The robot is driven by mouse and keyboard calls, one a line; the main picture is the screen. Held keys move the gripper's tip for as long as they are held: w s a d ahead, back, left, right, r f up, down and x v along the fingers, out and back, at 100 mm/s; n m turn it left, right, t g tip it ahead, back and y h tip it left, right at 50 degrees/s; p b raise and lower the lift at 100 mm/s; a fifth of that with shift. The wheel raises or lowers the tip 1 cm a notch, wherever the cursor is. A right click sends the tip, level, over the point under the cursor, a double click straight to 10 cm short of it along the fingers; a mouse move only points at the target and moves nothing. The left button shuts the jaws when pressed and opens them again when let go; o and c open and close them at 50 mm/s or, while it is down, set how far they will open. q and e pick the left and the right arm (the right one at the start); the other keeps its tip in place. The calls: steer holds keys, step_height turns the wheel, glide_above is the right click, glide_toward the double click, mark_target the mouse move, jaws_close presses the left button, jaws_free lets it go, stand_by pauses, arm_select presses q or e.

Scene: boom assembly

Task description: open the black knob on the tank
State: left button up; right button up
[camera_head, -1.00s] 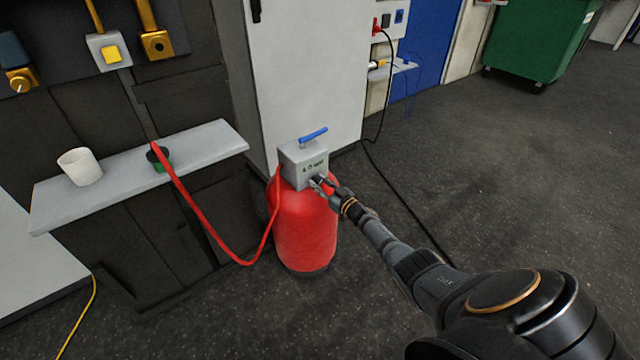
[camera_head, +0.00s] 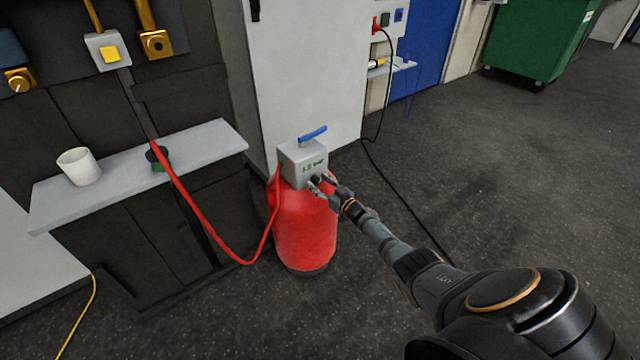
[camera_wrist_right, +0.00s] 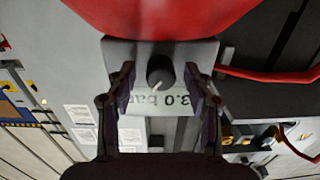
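The red tank (camera_head: 305,235) stands on the floor in the head view, with a grey box (camera_head: 300,160) on top. The box carries a green pressure readout and a blue lever (camera_head: 313,135). In the right wrist view the black knob (camera_wrist_right: 160,72) sticks out of the grey box, with the text "3.0 bar" upside down beside it. My right gripper (camera_wrist_right: 160,80) has its two fingers on either side of the knob, with visible gaps. It is open at the box front, also in the head view (camera_head: 318,184). My left gripper is not in view.
A red hose (camera_head: 205,225) runs from the tank to a shelf (camera_head: 120,178) holding a white cup (camera_head: 80,166). A white cabinet (camera_head: 305,70) stands behind the tank. A black cable (camera_head: 400,195) lies on the floor, which is open to the right.

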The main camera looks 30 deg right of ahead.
steer(key=shift+s, duration=0.25)
steer(key=s+d, duration=0.1)
steer(key=s, duration=1)
steer(key=shift+s, duration=0.2)
steer(key=shift+d, duration=0.1)
